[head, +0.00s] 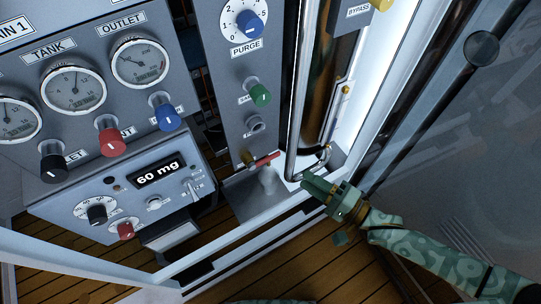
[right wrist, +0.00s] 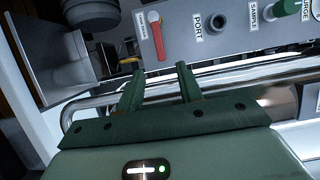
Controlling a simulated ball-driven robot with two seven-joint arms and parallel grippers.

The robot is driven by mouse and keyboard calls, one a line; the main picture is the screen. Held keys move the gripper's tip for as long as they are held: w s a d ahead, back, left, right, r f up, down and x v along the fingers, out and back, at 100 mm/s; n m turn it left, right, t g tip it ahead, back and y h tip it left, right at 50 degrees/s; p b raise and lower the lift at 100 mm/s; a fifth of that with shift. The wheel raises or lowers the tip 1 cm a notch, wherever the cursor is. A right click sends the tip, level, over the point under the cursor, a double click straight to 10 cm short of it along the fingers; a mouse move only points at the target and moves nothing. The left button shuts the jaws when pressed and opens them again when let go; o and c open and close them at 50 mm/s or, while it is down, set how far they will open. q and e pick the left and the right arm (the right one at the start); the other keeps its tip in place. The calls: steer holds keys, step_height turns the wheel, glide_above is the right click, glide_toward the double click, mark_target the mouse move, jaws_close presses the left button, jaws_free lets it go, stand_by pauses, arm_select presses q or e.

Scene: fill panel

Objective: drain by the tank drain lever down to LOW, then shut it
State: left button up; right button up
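The red drain lever (head: 264,159) sits low on the grey panel with PURGE at its top, and points to the right in the head view. It also shows in the right wrist view (right wrist: 155,38), beyond the fingertips and beside a small label too small to read. My right gripper (head: 306,180) is to the right of the lever, apart from it. In the right wrist view its two fingers (right wrist: 160,70) are spread with nothing between them. My left gripper is not in view.
A green knob (head: 260,94) and a grey port (head: 255,124) are above the lever. A pale shape (head: 268,180) stands below it over a grey tray (head: 245,198). A metal pipe (head: 292,110) and white frame rail (head: 240,235) are close to my right gripper.

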mark_target(272, 159)
steer(key=b+x, duration=0.3)
steer(key=x, duration=0.8)
steer(key=shift+w+a+f, duration=0.1)
steer(key=shift+w+f, duration=0.05)
steer(key=shift+w+a, duration=0.35)
steer(key=shift+a, duration=0.1)
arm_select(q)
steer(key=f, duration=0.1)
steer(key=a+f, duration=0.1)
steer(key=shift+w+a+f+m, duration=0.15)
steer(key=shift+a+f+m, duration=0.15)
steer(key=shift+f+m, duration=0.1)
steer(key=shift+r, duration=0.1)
arm_select(e)
jaws_close()
